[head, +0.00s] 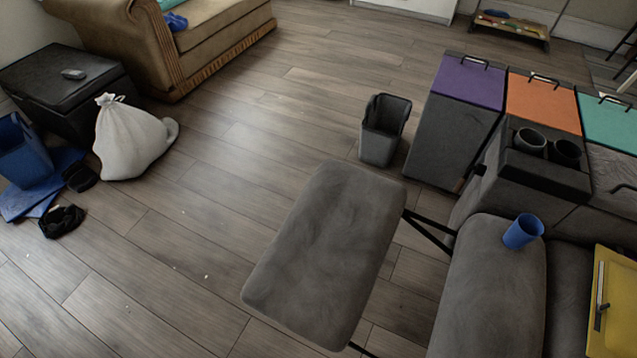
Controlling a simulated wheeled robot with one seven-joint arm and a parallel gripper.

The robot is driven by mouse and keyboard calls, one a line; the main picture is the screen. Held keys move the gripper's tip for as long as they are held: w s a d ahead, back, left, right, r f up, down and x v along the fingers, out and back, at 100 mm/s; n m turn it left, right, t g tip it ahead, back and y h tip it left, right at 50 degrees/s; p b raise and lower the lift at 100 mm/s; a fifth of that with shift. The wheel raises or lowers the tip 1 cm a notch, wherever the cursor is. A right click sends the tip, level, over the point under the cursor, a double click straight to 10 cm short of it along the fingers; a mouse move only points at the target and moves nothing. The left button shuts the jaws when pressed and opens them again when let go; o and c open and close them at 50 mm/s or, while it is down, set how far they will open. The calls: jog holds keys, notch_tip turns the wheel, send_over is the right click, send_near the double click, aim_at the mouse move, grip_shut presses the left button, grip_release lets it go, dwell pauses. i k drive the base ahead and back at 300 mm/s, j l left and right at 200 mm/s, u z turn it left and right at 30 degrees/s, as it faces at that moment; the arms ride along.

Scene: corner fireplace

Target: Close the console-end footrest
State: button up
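The grey upholstered footrest (330,250) is extended out from the grey sofa seat (490,295) at the lower middle of the head view. Black metal bars (428,233) link its right side to the seat. The console (545,165) with two dark cup holders stands just behind the seat, so this footrest is at the console end. A gap with floor showing lies between footrest and seat. My gripper is not in the head view.
A grey bin (384,130) stands beyond the footrest. A blue cup (523,231) sits on the seat. A white bag (130,140), a blue bin (22,152) and a black chest (65,85) are at the left. The wooden floor (190,235) left of the footrest is mostly clear.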

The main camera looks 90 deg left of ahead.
aim_at(316, 280)
jog(key=u, duration=2.35)
jog(key=i+j+u, duration=0.1)
jog(key=j, duration=0.3)
jog(key=i+j+u, duration=0.1)
jog(key=i+j, duration=0.15)
jog(key=j, duration=0.15)
jog(key=i+j+u, duration=0.1)
jog(key=j, duration=0.25)
jog(key=i, duration=0.1)
